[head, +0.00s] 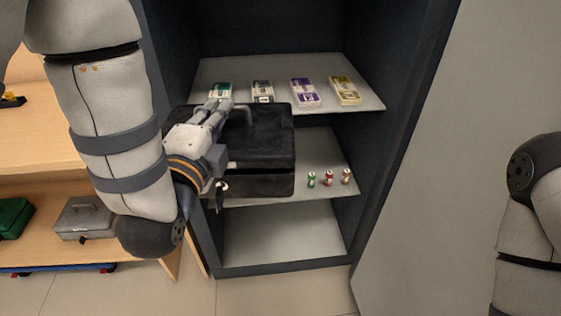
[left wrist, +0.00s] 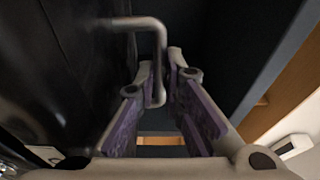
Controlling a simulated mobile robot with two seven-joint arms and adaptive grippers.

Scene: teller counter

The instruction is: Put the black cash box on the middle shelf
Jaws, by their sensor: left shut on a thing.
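The black cash box (head: 262,150) hangs in front of the cabinet opening, between the upper and middle shelves. My left gripper (head: 222,104) is shut on the box's handle. In the left wrist view the grey bent handle (left wrist: 140,22) runs between the fingers (left wrist: 168,72), with the dark box wall (left wrist: 60,65) beside them at the left. The middle shelf (head: 330,150) is partly hidden behind the box; I cannot tell whether the box touches it. My right arm shows at the right edge, its gripper out of view.
Several banknote bundles (head: 305,92) lie on the upper shelf (head: 368,98). Small coin rolls (head: 329,178) stand at the middle shelf's front right. The bottom shelf (head: 280,235) is empty. A grey box (head: 88,217) and a green box (head: 12,218) sit on the wooden unit at left.

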